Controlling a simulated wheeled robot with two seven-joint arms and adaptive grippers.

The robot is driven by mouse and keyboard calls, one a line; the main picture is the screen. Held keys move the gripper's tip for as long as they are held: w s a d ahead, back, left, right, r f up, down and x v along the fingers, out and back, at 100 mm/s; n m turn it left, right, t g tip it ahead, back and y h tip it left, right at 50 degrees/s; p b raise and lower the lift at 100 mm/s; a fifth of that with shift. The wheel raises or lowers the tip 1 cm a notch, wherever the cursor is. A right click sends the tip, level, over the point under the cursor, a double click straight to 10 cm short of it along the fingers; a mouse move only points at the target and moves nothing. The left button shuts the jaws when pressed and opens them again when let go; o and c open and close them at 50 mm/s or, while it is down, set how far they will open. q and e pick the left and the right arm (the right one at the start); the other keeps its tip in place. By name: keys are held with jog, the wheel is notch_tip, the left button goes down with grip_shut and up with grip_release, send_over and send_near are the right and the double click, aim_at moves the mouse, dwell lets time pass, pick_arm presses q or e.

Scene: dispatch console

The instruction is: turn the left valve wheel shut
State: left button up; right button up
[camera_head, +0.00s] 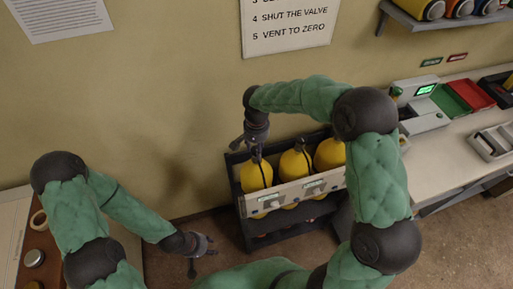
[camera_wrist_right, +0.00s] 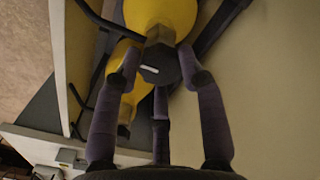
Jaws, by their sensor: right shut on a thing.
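The rack (camera_head: 233,190) holds yellow gas cylinders in a row. The leftmost cylinder (camera_head: 256,177) is under my right gripper (camera_head: 252,145), which comes down from above. In the right wrist view the fingers of this gripper (camera_wrist_right: 159,80) are shut around a dark valve wheel (camera_wrist_right: 158,72) with a white mark, on top of a yellow cylinder (camera_wrist_right: 160,14). In the head view the wheel is mostly hidden by the fingers. My left gripper (camera_head: 203,255) is open and empty, low to the left of the rack, apart from it.
Two more yellow cylinders, a middle one (camera_head: 295,165) and a right one (camera_head: 329,153), stand in the rack. A bench (camera_head: 440,165) with a device and trays is at the right. A wooden table (camera_head: 35,245) is at the left. The wall is close behind the rack.

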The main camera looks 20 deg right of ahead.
jog(key=shift+w+d+r+m, duration=0.1)
jog(key=shift+w+r+m, duration=0.15)
jog(key=shift+w+m, duration=0.05)
jog(key=o, duration=1.1)
jog(key=shift+o, duration=0.2)
jog(key=shift+f, duration=0.15)
jog(key=shift+s, duration=0.1)
notch_tip(320, 180, up, 12)
